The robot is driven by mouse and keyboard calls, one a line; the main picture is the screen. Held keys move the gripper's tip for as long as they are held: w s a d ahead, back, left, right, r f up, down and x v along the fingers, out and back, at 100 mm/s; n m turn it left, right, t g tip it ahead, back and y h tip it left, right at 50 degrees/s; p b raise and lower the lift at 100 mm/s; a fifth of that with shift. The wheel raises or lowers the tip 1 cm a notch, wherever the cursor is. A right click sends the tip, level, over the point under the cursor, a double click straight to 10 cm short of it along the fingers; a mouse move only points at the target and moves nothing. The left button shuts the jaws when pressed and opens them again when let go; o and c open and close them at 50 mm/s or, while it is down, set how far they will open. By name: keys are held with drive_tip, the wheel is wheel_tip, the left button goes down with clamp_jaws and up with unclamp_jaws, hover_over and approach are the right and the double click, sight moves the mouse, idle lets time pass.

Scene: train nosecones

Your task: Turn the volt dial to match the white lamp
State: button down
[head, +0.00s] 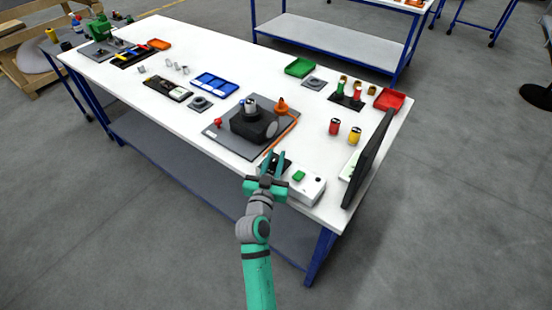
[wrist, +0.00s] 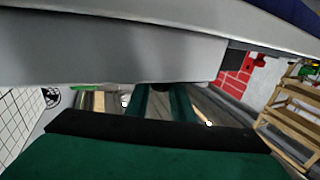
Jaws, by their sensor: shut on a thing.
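My gripper (head: 273,155) reaches over the front edge of the table, at the dark panel (head: 286,166) left of a white box (head: 308,190) with a green top piece. In the wrist view its two green fingers (wrist: 164,92) close on a small dark round piece, which seems to be the volt dial (wrist: 160,86). Its pointer and scale are hidden, so I cannot tell its setting. I cannot make out the white lamp in either view.
A black upright screen (head: 368,160) stands right of the white box. A grey board (head: 225,133) with a black machine and an orange cable lies behind my gripper. Red and yellow cans (head: 334,127) stand behind the box. The white table (head: 175,115) has free room at left.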

drive_tip(key=shift+s+a+m+h, duration=0.1)
drive_tip(key=shift+s+m+h, duration=0.15)
drive_tip(key=shift+h, duration=0.25)
drive_tip(key=shift+w+m+g+h, duration=0.1)
drive_tip(key=shift+m+g+h, duration=0.3)
drive_tip(key=shift+m+h, duration=0.25)
drive_tip(key=m+g+h, duration=0.1)
drive_tip(key=h, duration=0.1)
drive_tip(key=m+g+h, duration=0.1)
drive_tip(key=h, duration=0.1)
drive_tip(key=shift+w+a+r+m, duration=0.1)
drive_tip(key=shift+m, duration=0.2)
drive_tip(key=m+g+h, duration=0.4)
drive_tip(key=shift+g+h, duration=0.35)
drive_tip(key=shift+g, duration=0.05)
drive_tip(key=shift+m+g+h, duration=1.1)
drive_tip(key=shift+m+g, duration=0.6)
drive_tip(key=shift+g, duration=0.5)
drive_tip(key=shift+d, duration=0.2)
